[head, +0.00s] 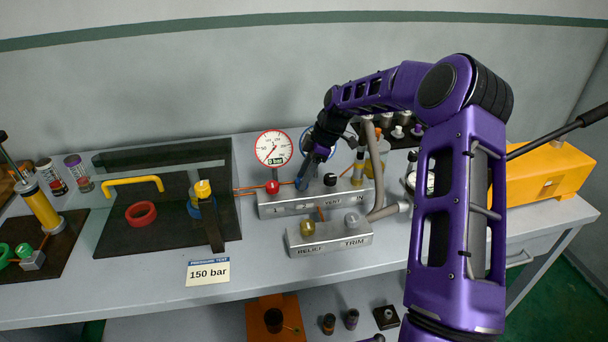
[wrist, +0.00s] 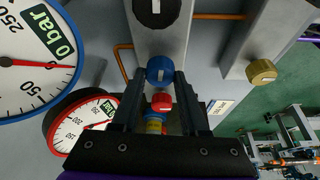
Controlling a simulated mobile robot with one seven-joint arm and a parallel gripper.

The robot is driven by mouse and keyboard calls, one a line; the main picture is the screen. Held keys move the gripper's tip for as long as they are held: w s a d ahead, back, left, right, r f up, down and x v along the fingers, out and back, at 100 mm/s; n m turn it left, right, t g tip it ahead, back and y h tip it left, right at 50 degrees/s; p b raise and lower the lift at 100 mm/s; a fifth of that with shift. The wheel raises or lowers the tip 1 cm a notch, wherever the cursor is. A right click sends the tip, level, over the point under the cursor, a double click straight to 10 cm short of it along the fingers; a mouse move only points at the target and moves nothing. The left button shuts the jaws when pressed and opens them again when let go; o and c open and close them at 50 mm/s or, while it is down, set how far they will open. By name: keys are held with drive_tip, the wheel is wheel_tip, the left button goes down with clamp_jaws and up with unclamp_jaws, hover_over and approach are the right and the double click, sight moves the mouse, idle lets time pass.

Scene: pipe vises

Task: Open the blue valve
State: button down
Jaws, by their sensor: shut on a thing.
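The blue valve knob (wrist: 160,69) sits on the grey manifold block (head: 272,209), between the fingertips of my gripper (wrist: 160,76). My gripper is shut on this knob. In the head view, my gripper (head: 307,172) comes down over the block from behind, and its fingers largely hide the knob. The red knob (head: 272,187) is to the left on the same block; in the wrist view it shows between the fingers, below the blue knob. The blue-rimmed gauge (wrist: 32,58) shows 0 bar; in the head view my arm partly covers it.
A red-rimmed gauge (head: 274,149) showing 0 bar stands behind the red knob. A black knob (head: 330,179) is just right of my gripper. A lower block (head: 328,242) with a brass knob (head: 307,228) lies in front. Pipes (head: 376,165) rise at the right.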

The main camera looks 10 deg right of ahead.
idle(0.4)
drive_tip(key=shift+c, duration=2.1)
unclamp_jaws()
drive_tip(key=w+v, duration=0.1)
drive_tip(key=v, duration=1.6)
drive_tip(key=shift+s+r, duration=0.25)
drive_tip(key=shift+s, duration=0.15)
